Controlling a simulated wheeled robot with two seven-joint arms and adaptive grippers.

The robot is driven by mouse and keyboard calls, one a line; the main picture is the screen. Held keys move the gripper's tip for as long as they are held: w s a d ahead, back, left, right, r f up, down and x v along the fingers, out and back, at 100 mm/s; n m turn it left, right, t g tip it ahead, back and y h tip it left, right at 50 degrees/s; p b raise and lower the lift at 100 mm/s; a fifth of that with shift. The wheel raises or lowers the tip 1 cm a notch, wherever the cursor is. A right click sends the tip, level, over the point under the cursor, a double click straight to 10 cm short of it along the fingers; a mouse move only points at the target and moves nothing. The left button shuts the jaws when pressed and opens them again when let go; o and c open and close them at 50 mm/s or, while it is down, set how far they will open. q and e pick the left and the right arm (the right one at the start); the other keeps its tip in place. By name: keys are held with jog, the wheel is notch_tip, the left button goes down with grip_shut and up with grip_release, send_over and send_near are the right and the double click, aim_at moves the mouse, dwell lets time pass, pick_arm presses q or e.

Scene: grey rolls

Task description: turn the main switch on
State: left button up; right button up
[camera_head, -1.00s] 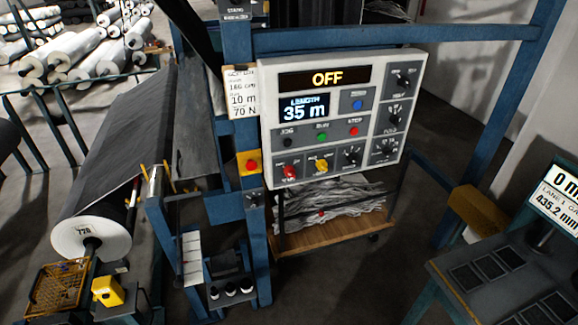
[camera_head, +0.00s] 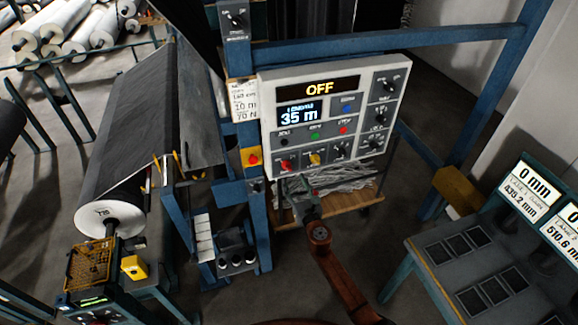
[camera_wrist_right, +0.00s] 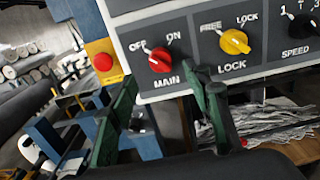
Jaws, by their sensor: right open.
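The main switch (camera_head: 286,164) is a red knob at the lower left of the white control panel (camera_head: 385,62). In the right wrist view the red main switch (camera_wrist_right: 161,59) sits between the labels OFF and ON, and its handle seems to lean towards OFF. The panel's display (camera_head: 319,89) reads OFF. My right gripper (camera_head: 297,184) is just below the switch in the head view. In the right wrist view its two green fingers (camera_wrist_right: 168,95) are spread apart, with the knob above and between them, not gripped. My left gripper is not in view.
A yellow lock knob (camera_wrist_right: 235,41) is close right of the switch, near one finger. A red button on a yellow box (camera_head: 252,158) is on the blue post at left. A wooden cart (camera_head: 340,203) stands below the panel. A bench with screens (camera_head: 470,260) is at right.

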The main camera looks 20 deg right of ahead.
aim_at(289, 170)
jog(key=w+b, duration=0.1)
jog(key=w, duration=0.2)
jog(key=w+b, duration=0.1)
jog(key=w, duration=0.3)
jog(key=shift+w+a+f, duration=0.15)
jog(key=shift+w, duration=0.05)
jog(key=shift+c, duration=0.5)
jog(key=c, duration=1.1)
jog(key=shift+o, duration=0.2)
